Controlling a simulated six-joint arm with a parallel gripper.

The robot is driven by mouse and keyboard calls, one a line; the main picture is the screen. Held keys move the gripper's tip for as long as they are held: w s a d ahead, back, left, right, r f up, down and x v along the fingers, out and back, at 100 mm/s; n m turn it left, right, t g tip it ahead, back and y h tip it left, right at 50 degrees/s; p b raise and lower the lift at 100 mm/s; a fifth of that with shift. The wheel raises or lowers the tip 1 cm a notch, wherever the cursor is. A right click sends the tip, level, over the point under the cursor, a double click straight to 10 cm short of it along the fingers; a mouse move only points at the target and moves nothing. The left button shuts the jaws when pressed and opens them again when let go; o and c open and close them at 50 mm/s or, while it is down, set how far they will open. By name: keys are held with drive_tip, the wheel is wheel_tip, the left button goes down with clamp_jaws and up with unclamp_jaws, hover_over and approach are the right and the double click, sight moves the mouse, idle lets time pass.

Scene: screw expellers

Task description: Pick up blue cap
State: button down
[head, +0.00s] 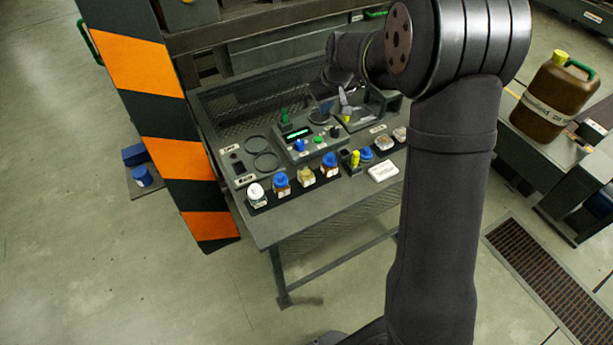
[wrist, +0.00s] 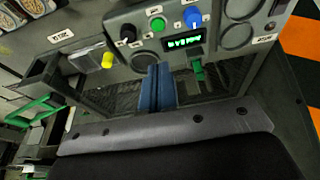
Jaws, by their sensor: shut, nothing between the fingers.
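Blue caps show in the head view on two small jars in the front row of the bench: one at the left (head: 280,179) and one nearer the middle (head: 329,159). A further blue cap-like piece (head: 366,153) sits to their right, beside a yellow item. My gripper (head: 327,105) is over the back of the bench, behind the control panel and apart from the jars. In the wrist view its blue fingers (wrist: 157,88) are together and empty, in front of the panel. No jar cap can be made out clearly in the wrist view.
The control panel (head: 310,142) has a lit green display (wrist: 184,41), a blue knob (wrist: 193,17), a green button and a green lever (wrist: 198,70). A yellow knob (wrist: 107,60) is beside it. A white-capped jar (head: 256,193) and a white block (head: 383,172) stand near the front edge.

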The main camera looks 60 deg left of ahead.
drive_tip(key=c, duration=2.1)
unclamp_jaws()
drive_tip(key=o, duration=0.9)
drive_tip(key=m+h, duration=0.3)
hover_over(367, 149)
wheel_tip(367, 149, down, 9)
drive_tip(key=shift+w+a+f, duration=0.1)
drive_tip(key=shift+a+f, duration=0.05)
drive_tip(key=shift+d+f, duration=0.2)
drive_tip(key=shift+f, duration=2.8)
drive_tip(key=shift+c, duration=0.2)
